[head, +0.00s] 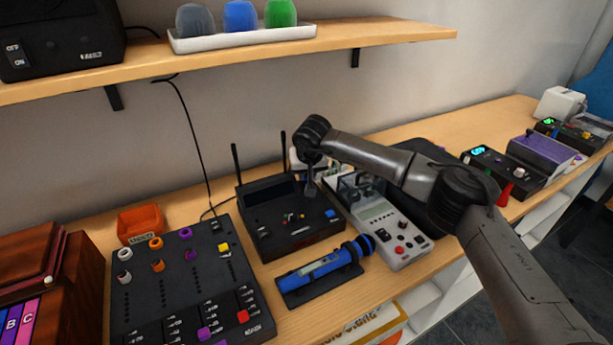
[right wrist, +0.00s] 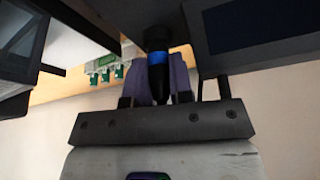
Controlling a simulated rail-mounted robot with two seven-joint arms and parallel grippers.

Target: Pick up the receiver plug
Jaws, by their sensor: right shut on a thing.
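The receiver plug (right wrist: 158,70) is dark with a blue ring and stands between the two purplish fingers of my right gripper (right wrist: 162,84) in the right wrist view. The fingers are shut on it. In the head view my right gripper (head: 311,187) points down beside the right side of the black receiver (head: 285,228), which has two upright antennas. The plug cannot be made out in the head view, and I cannot tell whether its far end touches anything. My left gripper is not in view.
A blue microphone (head: 320,269) lies in a black cradle in front of the receiver. A black mixer (head: 150,290) stands to the left, an orange box (head: 140,224) behind it. A grey-white device (head: 388,232) stands close right. A wooden shelf (head: 350,37) hangs above.

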